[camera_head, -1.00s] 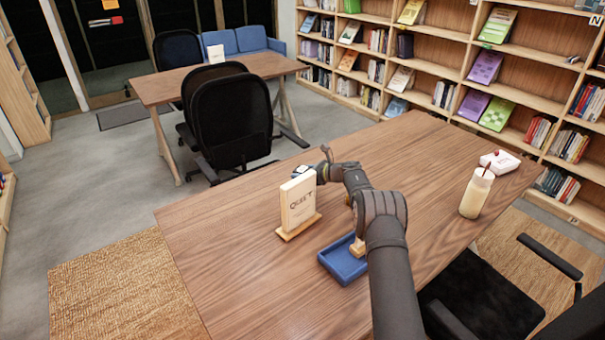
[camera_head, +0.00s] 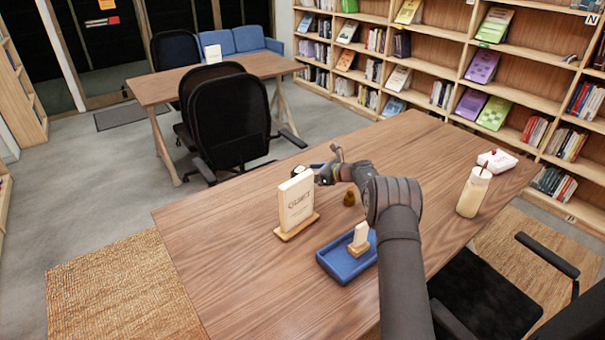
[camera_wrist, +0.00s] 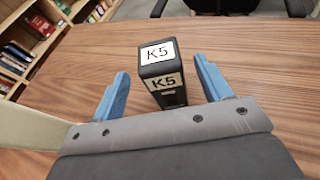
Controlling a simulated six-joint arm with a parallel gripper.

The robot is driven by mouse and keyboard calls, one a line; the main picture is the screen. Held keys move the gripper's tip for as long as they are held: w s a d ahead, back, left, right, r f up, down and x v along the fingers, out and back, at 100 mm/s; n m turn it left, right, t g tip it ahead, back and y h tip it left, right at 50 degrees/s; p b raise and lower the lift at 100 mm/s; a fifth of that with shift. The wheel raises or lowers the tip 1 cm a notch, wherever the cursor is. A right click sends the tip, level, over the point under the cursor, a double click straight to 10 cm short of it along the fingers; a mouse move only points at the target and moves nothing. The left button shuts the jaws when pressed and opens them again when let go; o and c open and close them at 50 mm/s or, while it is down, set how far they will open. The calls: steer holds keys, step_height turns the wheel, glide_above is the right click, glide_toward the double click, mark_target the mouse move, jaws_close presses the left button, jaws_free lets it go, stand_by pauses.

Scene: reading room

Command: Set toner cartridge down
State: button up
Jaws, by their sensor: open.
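The fingers are apart, with a gap on each side of the cartridge. In the head view my gripper (camera_head: 325,173) is low over the table behind the sign block; I cannot make out the cartridge there.
A cream sign block (camera_head: 296,203) stands close to my gripper. A blue tray (camera_head: 335,270) holding a small white card on a wooden base is nearer. A small brown object (camera_head: 349,198) sits by the arm.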

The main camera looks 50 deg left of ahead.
mark_target(300, 170)
steer(key=v, duration=0.7)
steer(key=shift+d, duration=0.1)
steer(key=x, duration=1.2)
steer(key=shift+r, duration=2.1)
steer(key=shift+f, duration=0.1)
